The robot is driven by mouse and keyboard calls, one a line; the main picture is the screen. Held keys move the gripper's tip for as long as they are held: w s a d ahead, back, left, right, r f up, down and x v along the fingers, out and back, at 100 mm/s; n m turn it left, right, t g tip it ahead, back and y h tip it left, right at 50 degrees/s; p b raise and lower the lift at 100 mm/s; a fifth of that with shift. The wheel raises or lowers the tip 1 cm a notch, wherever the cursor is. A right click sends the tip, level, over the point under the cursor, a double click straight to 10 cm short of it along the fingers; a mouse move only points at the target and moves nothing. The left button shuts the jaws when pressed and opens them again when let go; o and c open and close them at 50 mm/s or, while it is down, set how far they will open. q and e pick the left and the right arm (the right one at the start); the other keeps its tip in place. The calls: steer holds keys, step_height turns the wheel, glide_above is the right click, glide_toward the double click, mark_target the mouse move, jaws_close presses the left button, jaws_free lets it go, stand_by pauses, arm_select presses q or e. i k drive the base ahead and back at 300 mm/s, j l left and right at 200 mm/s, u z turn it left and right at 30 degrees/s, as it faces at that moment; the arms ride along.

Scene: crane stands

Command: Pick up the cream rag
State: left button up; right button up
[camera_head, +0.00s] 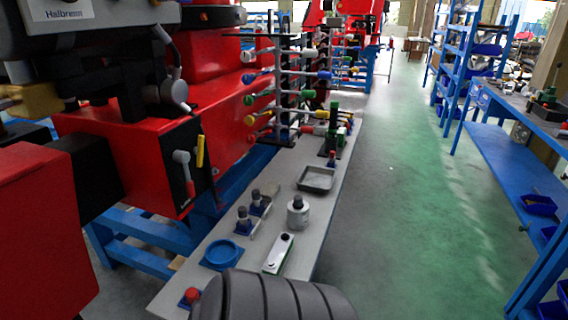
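I cannot make out a cream rag in the head view. A long narrow grey tabletop (326,217) runs away from me through the middle. A flat white piece with a green edge (278,254) lies on its near part; it looks stiff rather than like cloth. Neither of my grippers shows. A dark ribbed rounded shape at the bottom covers part of the table's near end, so what lies behind it is hidden.
On the table stand a grey cylinder (298,213), a blue round dish (221,254), a grey tray (317,179) and a rack with coloured handles (289,85). Red machinery (151,158) blocks the left. Blue shelving (466,60) and a blue bench (517,166) line the right. The green floor (408,190) between is clear.

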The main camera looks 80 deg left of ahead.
mark_target(269, 191)
steer(key=i+j+u, duration=0.25)
steer(key=u, duration=0.25)
steer(key=i+u, duration=0.95)
steer(key=i+l+u, duration=0.1)
steer(key=i+u, duration=0.15)
steer(key=u, duration=0.2)
steer(key=i+u, duration=0.25)
steer(key=u, duration=0.2)
steer(key=i+u, duration=0.25)
steer(key=u, duration=0.2)
steer(key=i+u, duration=0.25)
steer(key=u, duration=0.2)
steer(key=i+l+u, duration=0.2)
steer(key=u, duration=0.25)
steer(key=i+l+u, duration=0.2)
steer(key=l+u, duration=0.15)
steer(key=u, duration=0.15)
steer(key=i+l+u, duration=0.15)
steer(key=l+u, duration=0.15)
steer(key=u, duration=0.15)
